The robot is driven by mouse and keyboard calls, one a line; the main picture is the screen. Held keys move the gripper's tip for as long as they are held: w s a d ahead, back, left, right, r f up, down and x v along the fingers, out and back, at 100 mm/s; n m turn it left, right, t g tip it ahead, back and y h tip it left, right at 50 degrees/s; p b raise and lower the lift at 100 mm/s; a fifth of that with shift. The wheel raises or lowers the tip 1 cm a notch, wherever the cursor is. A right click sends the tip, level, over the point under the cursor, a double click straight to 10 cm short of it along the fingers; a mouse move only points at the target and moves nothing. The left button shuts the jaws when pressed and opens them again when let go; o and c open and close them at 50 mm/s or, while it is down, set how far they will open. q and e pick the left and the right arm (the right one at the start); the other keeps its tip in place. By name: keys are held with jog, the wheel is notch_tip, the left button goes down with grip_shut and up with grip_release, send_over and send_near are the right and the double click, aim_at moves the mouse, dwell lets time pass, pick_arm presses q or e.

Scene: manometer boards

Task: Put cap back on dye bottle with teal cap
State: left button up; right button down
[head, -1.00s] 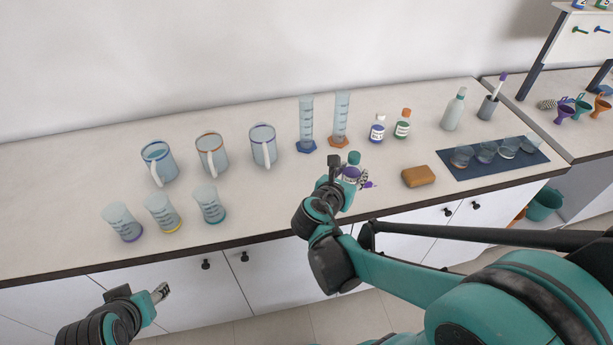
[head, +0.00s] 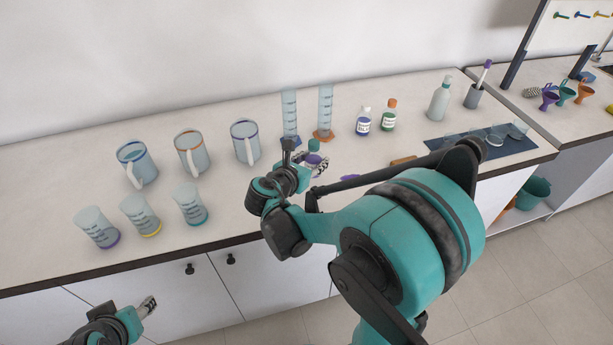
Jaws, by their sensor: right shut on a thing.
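The dye bottle with the teal cap (head: 314,146) shows in the head view behind my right gripper (head: 309,162), with purple just below the teal. My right gripper is shut on this bottle. Its fingers and wrist hide most of the body, so I cannot tell how the cap sits or whether the bottle touches the counter. A small purple thing (head: 350,177) lies on the counter to the right, partly behind my arm. My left gripper (head: 149,306) is low at the left, in front of the cabinets and away from the bottles. Its finger gap is unclear.
Two dye bottles, one white-capped (head: 363,121) and one orange-capped (head: 389,115), stand behind. Two graduated cylinders (head: 289,115) stand just behind my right gripper. Several mugs (head: 193,152) and beakers (head: 189,205) are at left. A sponge (head: 403,161) and dark mat (head: 440,144) are at right.

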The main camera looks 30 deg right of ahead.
jog(key=shift+w+a+f, duration=0.25)
jog(key=shift+w+f, duration=0.1)
jog(key=shift+w, duration=0.2)
jog(key=shift+w+a+f, duration=0.2)
jog(key=shift+w+f, duration=0.1)
jog(key=shift+w, duration=0.2)
notch_tip(320, 180, down, 4)
jog(key=b, duration=0.3)
jog(key=shift+f, duration=0.15)
